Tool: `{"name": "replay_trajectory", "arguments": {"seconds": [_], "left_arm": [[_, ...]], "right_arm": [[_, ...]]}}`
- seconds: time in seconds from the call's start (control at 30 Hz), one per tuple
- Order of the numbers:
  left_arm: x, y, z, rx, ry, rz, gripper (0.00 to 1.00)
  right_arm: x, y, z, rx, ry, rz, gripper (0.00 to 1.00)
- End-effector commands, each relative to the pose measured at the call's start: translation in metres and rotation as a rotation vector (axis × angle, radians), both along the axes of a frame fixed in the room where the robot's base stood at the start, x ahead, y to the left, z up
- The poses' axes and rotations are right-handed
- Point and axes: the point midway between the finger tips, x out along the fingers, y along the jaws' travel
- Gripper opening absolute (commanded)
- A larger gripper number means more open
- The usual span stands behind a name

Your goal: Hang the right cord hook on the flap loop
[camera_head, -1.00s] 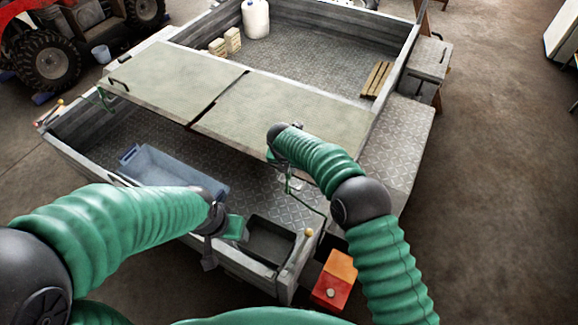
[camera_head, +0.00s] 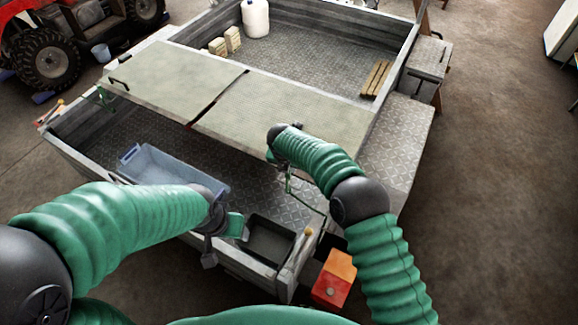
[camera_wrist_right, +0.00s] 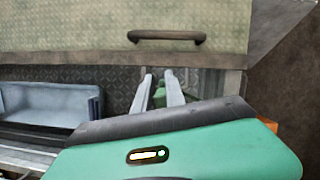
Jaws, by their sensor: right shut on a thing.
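My right gripper (camera_wrist_right: 159,82) is shut on the right cord hook (camera_wrist_right: 164,90), a green piece showing between the two pale fingers. In the head view the hook (camera_head: 288,182) hangs below the right hand, with a green cord running down toward the front corner. The flap loop (camera_wrist_right: 167,37), a dark bar handle on the flap's front edge, lies ahead of the fingertips in the wrist view; a gap shows between them. The flap (camera_head: 285,110) lies flat. My left gripper (camera_head: 209,255) is low near the front wall; its fingers are unclear.
A blue bin (camera_head: 165,170) and a dark tray (camera_head: 268,243) sit in the front bay. A red-orange box (camera_head: 334,278) is at the front right. At the flap's far left are another dark loop (camera_head: 120,84) and a green hook (camera_head: 104,98).

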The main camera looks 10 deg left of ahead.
Motion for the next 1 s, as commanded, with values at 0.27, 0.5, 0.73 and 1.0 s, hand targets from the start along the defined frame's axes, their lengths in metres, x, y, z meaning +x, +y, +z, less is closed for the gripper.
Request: {"name": "replay_trajectory", "arguments": {"seconds": [0.27,0.5,0.73,1.0], "left_arm": [[0.000,0.000,0.001,0.000,0.000,0.000,0.63],[0.000,0.000,-0.002,0.000,0.000,0.000,0.63],[0.000,0.000,-0.005,0.000,0.000,0.000,0.63],[0.000,0.000,-0.008,0.000,0.000,0.000,0.63]], "right_arm": [[0.000,0.000,0.000,0.000,-0.001,0.000,0.00],[0.000,0.000,-0.005,0.000,-0.001,0.000,0.00],[0.000,0.000,-0.010,0.001,-0.001,0.000,0.00],[0.000,0.000,-0.017,0.001,-0.001,0.000,0.00]]}}
